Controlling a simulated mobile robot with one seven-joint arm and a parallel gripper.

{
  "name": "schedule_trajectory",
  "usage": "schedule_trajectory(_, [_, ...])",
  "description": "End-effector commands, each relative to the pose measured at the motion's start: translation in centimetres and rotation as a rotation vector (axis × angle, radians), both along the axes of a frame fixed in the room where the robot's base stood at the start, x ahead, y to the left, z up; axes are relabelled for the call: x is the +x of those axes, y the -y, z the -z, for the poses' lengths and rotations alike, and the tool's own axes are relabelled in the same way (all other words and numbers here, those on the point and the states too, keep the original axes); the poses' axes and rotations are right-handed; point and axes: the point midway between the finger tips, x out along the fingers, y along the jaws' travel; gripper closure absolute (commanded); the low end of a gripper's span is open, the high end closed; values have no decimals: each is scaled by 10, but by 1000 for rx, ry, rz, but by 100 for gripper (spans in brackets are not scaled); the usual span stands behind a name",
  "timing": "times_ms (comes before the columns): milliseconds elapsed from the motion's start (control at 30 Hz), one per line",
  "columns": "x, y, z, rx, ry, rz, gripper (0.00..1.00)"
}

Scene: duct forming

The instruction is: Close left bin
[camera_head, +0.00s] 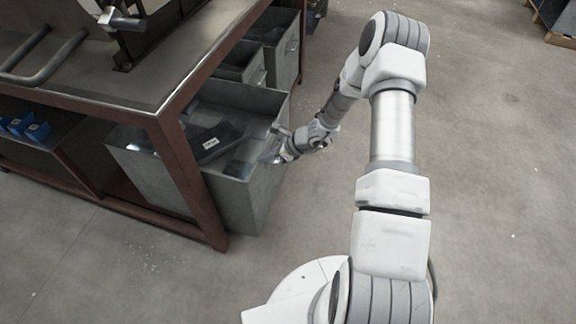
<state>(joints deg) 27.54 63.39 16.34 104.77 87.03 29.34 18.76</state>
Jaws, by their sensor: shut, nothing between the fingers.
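A grey metal bin (262,195) stands under the near end of the workbench and sticks out past its edge on the right. Its top is open, and dark items, one with a white label, lie inside. My gripper (271,157) is at the bin's outer right wall, near the top rim. It is shut and holds nothing. It looks very close to the rim, but I cannot tell whether it touches. The far part of the bin is hidden under the bench top and behind the bench leg.
The workbench (150,85) has a metal top and a red-brown leg (187,180) in front of the bin. More grey bins (283,60) stand farther along. Blue boxes (38,131) sit on a lower shelf. The floor to the right is clear; a pallet (560,38) lies far right.

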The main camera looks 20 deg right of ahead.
Motion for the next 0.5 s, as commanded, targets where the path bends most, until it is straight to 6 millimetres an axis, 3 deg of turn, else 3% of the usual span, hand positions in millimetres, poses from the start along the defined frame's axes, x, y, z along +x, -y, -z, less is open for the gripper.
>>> schedule_trajectory(33, [9, -16, 1, 3, 5, -8, 100])
schedule_trajectory(200, [35, -55, 0, 3, 4, -7, 100])
schedule_trajectory(500, [71, -109, -1, 1, 2, -4, 100])
